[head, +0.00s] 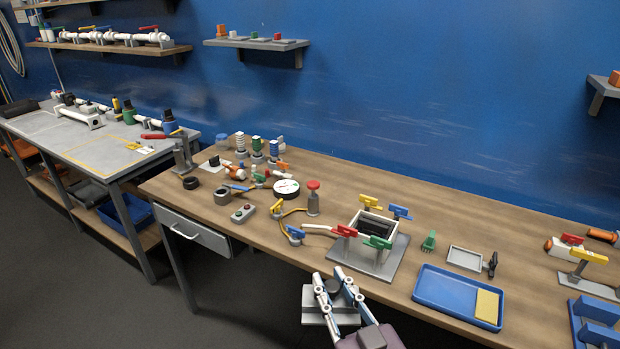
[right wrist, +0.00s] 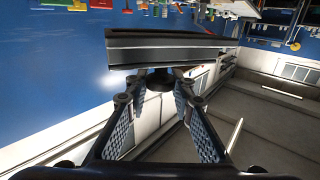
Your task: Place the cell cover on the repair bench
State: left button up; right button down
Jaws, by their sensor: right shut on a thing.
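The cell cover (head: 311,298) is a light grey plate with a dark knob. My right gripper (head: 331,279) is shut on the knob and holds the cover in front of the wooden bench's near edge. In the right wrist view the cover (right wrist: 170,50) is edge-on beyond the fingertips (right wrist: 156,88). The open cell (head: 374,224), with dark plates inside, stands on a grey base among coloured clamps. A grey-topped bench (head: 52,123) with yellow floor-like markings on its top is at the left; I take it as the repair bench. My left gripper is out of view.
The wooden bench (head: 470,213) holds a gauge (head: 286,188), a blue tray (head: 440,299) and several fittings. Open floor (head: 90,290) lies in front.

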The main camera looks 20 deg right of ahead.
jog(key=w+d+h, duration=0.1)
jog(key=w+d, duration=0.3)
jog(key=w, duration=0.5)
jog(key=w+d+r+m+g+h, duration=0.1)
jog(key=w+d+r+m+h, duration=0.1)
jog(key=w+d+r, duration=0.4)
jog(key=w+d+r+m+g+h, duration=0.1)
jog(key=w+d+r+m+h, duration=0.2)
jog(key=w+d, duration=0.6)
jog(key=d+r+h, duration=0.2)
jog(key=d+r, duration=0.1)
jog(key=d, duration=0.2)
jog(key=shift+w+r, duration=0.2)
jog(key=shift+w, duration=0.1)
notch_tip(320, 180, down, 15)
jog(key=shift+f, duration=0.2)
jog(key=shift+f+b, duration=0.55)
jog(key=shift+f, duration=1.6)
